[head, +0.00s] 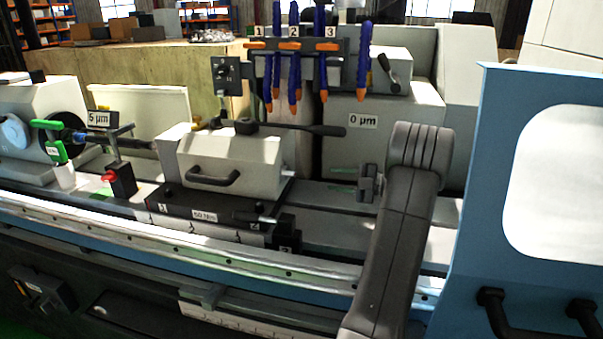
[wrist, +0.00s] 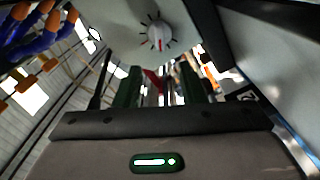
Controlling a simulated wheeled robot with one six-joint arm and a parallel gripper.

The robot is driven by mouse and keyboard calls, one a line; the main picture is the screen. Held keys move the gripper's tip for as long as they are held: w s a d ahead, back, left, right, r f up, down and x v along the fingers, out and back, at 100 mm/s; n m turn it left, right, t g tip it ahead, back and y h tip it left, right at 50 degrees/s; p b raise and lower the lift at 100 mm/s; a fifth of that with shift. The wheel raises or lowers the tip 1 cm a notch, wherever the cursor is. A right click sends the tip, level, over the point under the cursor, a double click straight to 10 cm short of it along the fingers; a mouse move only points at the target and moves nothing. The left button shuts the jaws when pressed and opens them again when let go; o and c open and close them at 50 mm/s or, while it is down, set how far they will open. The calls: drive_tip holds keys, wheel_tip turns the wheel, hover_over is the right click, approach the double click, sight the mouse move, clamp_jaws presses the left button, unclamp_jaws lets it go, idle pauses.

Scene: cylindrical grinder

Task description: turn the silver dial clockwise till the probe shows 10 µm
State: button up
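The silver dial (wrist: 158,35) shows in the wrist view at the top middle. It is a round knob with a red line, set among dark tick marks on a pale surface. I cannot make it out in the head view. My gripper (wrist: 161,78) has two green fingers standing apart with nothing held between them. The dial appears beyond the fingertips, not touched. In the head view, a small sign (head: 98,119) near the probe stand (head: 121,180) at left reads about 5 or 6 µm. Another sign (head: 362,121) on the pale housing reads 0 µm.
Blue hoses (head: 293,60) with orange tips hang from a bracket at the top middle. A pale block with a dark handle (head: 213,180) sits on the machine bed left of my arm. A blue door with a window (head: 560,190) stands close on the right.

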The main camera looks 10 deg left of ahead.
sight(296, 174)
drive_tip(key=a, duration=0.4)
drive_tip(key=a+p, duration=0.1)
drive_tip(key=a, duration=0.2)
drive_tip(key=a+p, duration=0.1)
drive_tip(key=a, duration=0.3)
drive_tip(key=shift+w+a, duration=0.25)
drive_tip(key=shift+a, duration=0.05)
drive_tip(key=shift+c, duration=0.3)
clamp_jaws()
